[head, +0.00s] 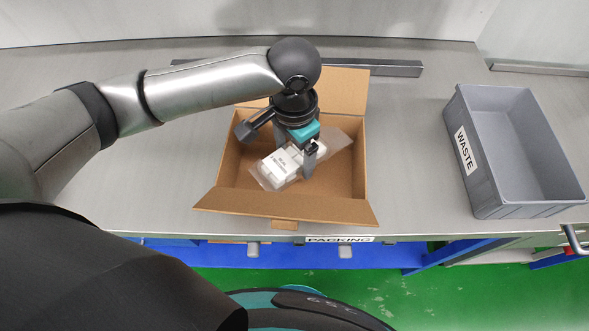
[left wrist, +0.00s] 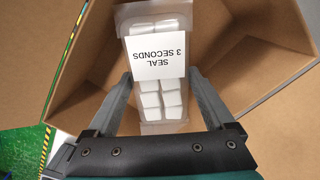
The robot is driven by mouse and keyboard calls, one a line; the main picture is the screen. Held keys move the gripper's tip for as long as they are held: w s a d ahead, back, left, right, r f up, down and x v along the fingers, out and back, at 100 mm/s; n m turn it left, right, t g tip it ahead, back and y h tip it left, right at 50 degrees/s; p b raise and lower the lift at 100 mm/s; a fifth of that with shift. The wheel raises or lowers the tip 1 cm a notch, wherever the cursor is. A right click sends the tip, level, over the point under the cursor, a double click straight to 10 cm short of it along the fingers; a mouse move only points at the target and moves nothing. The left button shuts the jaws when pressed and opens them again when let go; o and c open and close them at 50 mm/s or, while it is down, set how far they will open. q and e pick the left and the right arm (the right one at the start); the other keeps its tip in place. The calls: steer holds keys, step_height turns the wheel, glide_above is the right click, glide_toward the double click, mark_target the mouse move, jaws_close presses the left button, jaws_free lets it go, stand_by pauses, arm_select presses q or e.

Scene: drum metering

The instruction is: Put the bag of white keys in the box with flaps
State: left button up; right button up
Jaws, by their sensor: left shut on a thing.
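The bag of white keys (head: 279,166) is a clear bag with a white label reading "SEAL 3 SECONDS". It is inside the cardboard box with open flaps (head: 232,160) on the bench. My left gripper (head: 309,165) reaches down into the box from above and is shut on the bag. In the left wrist view the bag (left wrist: 158,55) lies between the two fingers (left wrist: 165,100), with rows of white keys showing through the film. Whether the bag touches the box floor I cannot tell. My right gripper is not in view.
A grey bin marked WASTE (head: 470,190) stands at the right of the metal bench (head: 415,150). A metal bar (head: 395,68) lies behind the box. A PACKING label (head: 339,239) is on the bench's front edge. The bench between box and bin is clear.

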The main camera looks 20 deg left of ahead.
mark_target(295, 155)
arm_select(q)
step_height(295, 155, down, 2)
steer(key=shift+f, duration=0.1)
step_height(295, 155, down, 3)
steer(key=shift+f+b, duration=0.2)
steer(key=shift+b, duration=0.45)
steer(key=o, duration=1.3)
steer(key=shift+f, duration=0.1)
step_height(295, 155, up, 12)
steer(key=p, duration=0.3)
steer(key=shift+r, duration=0.2)
